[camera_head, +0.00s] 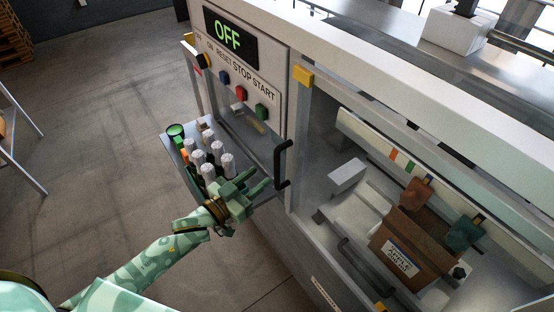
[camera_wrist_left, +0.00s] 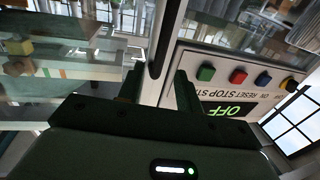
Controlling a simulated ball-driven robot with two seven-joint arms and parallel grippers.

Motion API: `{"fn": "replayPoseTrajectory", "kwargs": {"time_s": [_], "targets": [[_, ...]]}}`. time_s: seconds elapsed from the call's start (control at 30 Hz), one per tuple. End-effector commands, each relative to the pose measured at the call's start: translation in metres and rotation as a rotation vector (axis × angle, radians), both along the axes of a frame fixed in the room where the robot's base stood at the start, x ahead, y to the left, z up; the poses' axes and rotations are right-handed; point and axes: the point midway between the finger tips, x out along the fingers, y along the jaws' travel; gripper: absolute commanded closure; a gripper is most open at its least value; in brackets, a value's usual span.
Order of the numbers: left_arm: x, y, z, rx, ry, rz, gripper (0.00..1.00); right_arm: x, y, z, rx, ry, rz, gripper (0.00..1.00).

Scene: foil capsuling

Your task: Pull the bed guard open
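The machine has two clear guards with black handles. One guard (camera_head: 235,125) lies below the control panel, and its upright handle (camera_head: 283,165) is at its right edge. The other, to the right, has a slanted handle (camera_head: 358,265). No label shows which is the bed guard, and both look closed. My left gripper (camera_head: 262,183) is open just left of and below the upright handle. In the left wrist view, a dark bar (camera_wrist_left: 157,45) lies ahead between the open fingers (camera_wrist_left: 158,88); contact cannot be told. My right gripper is not in view.
The control panel (camera_head: 238,70) reads OFF above coloured buttons. Open floor (camera_head: 95,130) lies to the left.

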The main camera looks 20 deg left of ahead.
Motion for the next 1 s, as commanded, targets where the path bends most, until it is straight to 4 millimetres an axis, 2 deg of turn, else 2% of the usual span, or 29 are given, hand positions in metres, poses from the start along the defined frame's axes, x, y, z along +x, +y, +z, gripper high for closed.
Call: {"fn": "replayPoseTrajectory", "kwargs": {"time_s": [0.1, 0.33, 0.5, 0.77, 0.9, 1.0], "targets": [[0.028, -0.014, 0.002, -0.002, -0.002, 0.0, 0.65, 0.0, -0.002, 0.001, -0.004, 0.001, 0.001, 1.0], [0.064, -0.032, 0.0, -0.001, 0.0, 0.002, 0.65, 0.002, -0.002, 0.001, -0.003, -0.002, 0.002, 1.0], [0.074, -0.037, 0.0, 0.0, 0.001, 0.0, 0.65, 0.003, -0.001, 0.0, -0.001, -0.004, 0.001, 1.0], [0.075, -0.038, 0.0, 0.001, 0.002, 0.001, 0.65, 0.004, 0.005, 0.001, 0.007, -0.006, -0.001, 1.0], [0.075, -0.038, 0.0, 0.0, 0.001, 0.001, 1.0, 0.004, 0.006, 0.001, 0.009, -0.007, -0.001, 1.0], [0.075, -0.038, 0.0, 0.0, 0.001, 0.001, 1.0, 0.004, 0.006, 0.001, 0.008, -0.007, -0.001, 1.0]]}}
